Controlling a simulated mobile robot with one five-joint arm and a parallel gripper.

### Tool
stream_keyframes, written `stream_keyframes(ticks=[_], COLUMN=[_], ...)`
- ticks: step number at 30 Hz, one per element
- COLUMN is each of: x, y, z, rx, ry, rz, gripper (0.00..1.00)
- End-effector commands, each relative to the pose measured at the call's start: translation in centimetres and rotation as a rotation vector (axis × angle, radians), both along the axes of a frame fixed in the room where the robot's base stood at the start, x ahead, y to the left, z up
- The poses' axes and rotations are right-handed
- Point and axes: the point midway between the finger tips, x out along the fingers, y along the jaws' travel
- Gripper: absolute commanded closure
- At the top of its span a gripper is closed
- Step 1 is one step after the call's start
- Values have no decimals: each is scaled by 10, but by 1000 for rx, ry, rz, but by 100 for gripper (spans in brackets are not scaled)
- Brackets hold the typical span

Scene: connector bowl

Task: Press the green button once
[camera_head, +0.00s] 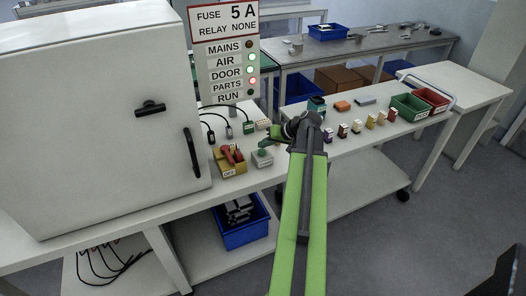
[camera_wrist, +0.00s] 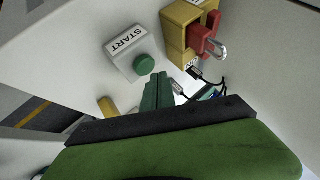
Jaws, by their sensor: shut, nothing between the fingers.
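The green button (camera_wrist: 144,64) is a round cap on a pale box labelled START (camera_wrist: 124,48) in the wrist view. My gripper (camera_wrist: 157,77) is shut and empty. Its dark green fingertips are close beside the button's lower right edge in the wrist view. I cannot tell whether they touch it. In the head view my gripper (camera_head: 267,146) is just over the box and partly hides the button.
A grey cabinet (camera_head: 100,120) is on the left. The status sign (camera_head: 224,50) shows lit lamps. Several small coloured blocks and green (camera_head: 408,107) and red (camera_head: 431,99) bins are to the right.

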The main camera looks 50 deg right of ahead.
Motion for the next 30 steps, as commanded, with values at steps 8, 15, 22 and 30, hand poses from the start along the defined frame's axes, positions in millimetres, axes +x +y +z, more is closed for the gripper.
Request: stream_keyframes(ticks=[8,15,22,30], x=[1,2,2,2], y=[0,1,1,1], z=[-4,-9,-9,-12], rx=[0,-1,0,0], ry=[0,0,0,0], rz=[0,1,2,2], gripper=[100,100,100,100])
